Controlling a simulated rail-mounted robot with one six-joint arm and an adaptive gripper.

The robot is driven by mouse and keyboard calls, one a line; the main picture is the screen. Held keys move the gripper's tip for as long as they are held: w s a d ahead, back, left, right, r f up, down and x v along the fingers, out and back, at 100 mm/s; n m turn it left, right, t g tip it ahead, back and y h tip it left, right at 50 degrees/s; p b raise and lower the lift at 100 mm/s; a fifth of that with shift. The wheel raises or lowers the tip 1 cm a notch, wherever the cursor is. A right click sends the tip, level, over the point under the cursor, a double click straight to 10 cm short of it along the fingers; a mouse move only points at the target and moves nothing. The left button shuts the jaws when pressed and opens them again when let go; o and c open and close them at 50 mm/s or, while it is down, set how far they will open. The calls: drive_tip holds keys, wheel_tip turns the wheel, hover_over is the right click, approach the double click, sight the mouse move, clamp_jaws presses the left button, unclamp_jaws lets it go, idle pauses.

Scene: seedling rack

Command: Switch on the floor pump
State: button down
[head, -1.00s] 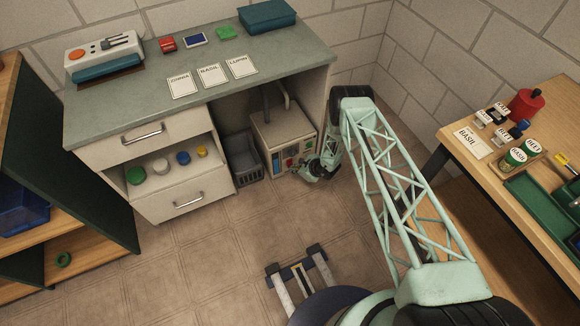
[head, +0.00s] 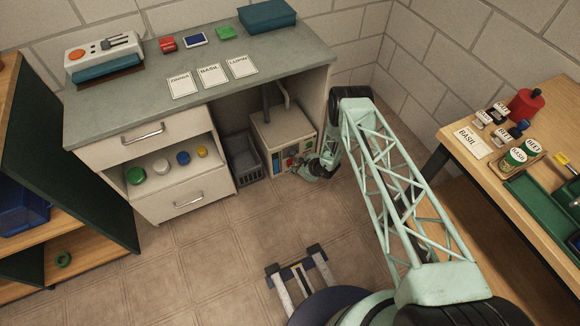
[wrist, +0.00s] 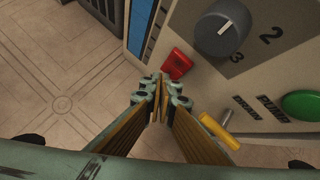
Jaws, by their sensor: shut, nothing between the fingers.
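The floor pump (head: 272,133) is a beige box on the floor under the counter. Its front panel in the wrist view (wrist: 262,75) carries a red rocker-like switch (wrist: 177,64), a dark grey dial (wrist: 223,27) with numbers, a green round button (wrist: 302,104), a yellow lever (wrist: 216,130) and a blue strip (wrist: 141,22). My gripper (wrist: 160,84) is shut and empty. Its tips are just below and left of the red switch; I cannot tell whether they touch it. In the head view my gripper (head: 300,164) is at the pump's lower front, covering part of the panel.
A grey crate (head: 243,158) stands close left of the pump. The cabinet's side panel (head: 326,100) is just right of it, and the counter (head: 135,106) is overhead. A wooden table (head: 450,140) stands at the right. The tiled floor (head: 185,255) in front is open.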

drive_tip(key=shift+w, duration=0.1)
idle(0.6)
drive_tip(key=shift+s+d+r+p, duration=0.1)
drive_tip(key=shift+s+d+p, duration=0.25)
drive_tip(key=shift+s+p, duration=0.25)
drive_tip(key=shift+s, duration=0.15)
drive_tip(key=s+p, duration=0.1)
drive_tip(key=s+d+p, duration=0.2)
drive_tip(key=s, duration=0.1)
drive_tip(key=shift+s+d+r, duration=0.1)
drive_tip(key=shift+d+r, duration=0.15)
drive_tip(key=shift+r, duration=0.05)
idle(0.4)
drive_tip(key=shift+s, duration=0.1)
idle(0.6)
